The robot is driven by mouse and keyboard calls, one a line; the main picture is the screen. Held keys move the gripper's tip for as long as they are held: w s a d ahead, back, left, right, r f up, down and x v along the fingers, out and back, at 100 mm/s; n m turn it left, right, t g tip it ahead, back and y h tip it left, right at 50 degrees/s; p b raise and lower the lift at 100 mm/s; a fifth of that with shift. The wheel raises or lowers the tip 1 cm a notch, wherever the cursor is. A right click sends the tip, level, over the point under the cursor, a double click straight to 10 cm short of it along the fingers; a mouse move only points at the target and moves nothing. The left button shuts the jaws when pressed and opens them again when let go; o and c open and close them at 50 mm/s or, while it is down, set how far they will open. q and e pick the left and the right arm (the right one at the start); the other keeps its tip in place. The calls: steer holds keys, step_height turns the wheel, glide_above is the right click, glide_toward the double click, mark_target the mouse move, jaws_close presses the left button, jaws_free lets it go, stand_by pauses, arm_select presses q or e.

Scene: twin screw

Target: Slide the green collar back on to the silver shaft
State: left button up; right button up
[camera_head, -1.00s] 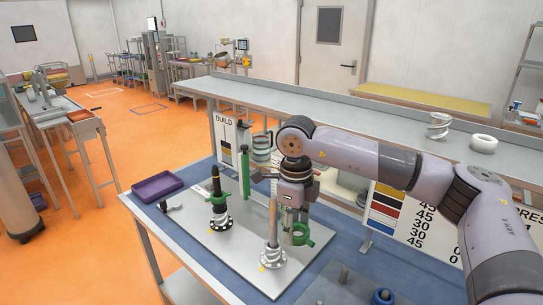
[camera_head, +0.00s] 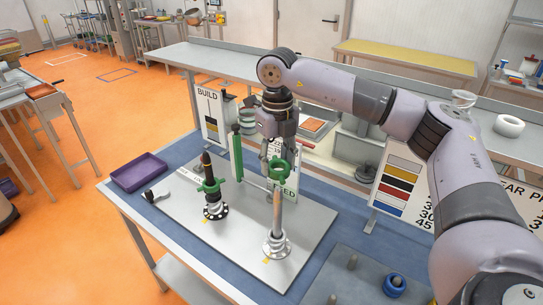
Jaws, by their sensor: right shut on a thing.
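The green collar (camera_head: 272,176) is an open ring held by my right gripper (camera_head: 277,160), which is shut on it. The collar is raised near the upper end of the silver shaft (camera_head: 277,215); I cannot tell whether it is directly over the tip or a little behind it. The shaft stands upright from a round silver flange (camera_head: 277,246) on the grey plate and has a coppery tint. The gripper fingers are small and partly hidden by the wrist. My left gripper is not in view.
A dark shaft (camera_head: 207,167) with another green collar (camera_head: 210,187) stands left on the plate (camera_head: 240,240). A green upright bar (camera_head: 238,158) is behind, near the build board (camera_head: 208,110). A purple tray (camera_head: 139,172) is far left. A blue ring (camera_head: 394,286) is front right.

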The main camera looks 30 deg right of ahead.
mark_target(276, 179)
steer(key=shift+s+f+b, duration=0.3)
steer(key=shift+s+f, duration=0.05)
steer(key=shift+s, duration=0.05)
steer(key=shift+w+f, duration=0.15)
steer(key=shift+f, duration=0.2)
steer(key=shift+w+f+b, duration=0.15)
steer(key=shift+f+b, duration=0.25)
steer(key=shift+f, duration=0.15)
steer(key=shift+w+f+b, duration=0.15)
steer(key=shift+f+b, duration=0.2)
steer(key=shift+f, duration=0.4)
steer(key=shift+s+f+b, duration=0.1)
steer(key=shift+f+b, duration=0.2)
steer(key=shift+b, duration=0.1)
steer(key=shift+f+b, duration=0.4)
steer(key=shift+f, duration=0.1)
steer(key=shift+f+b, duration=0.3)
steer(key=shift+f, duration=0.15)
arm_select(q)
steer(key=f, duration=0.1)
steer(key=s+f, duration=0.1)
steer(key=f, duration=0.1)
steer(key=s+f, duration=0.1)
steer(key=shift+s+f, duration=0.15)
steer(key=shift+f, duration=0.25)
arm_select(e)
steer(key=shift+f, duration=0.15)
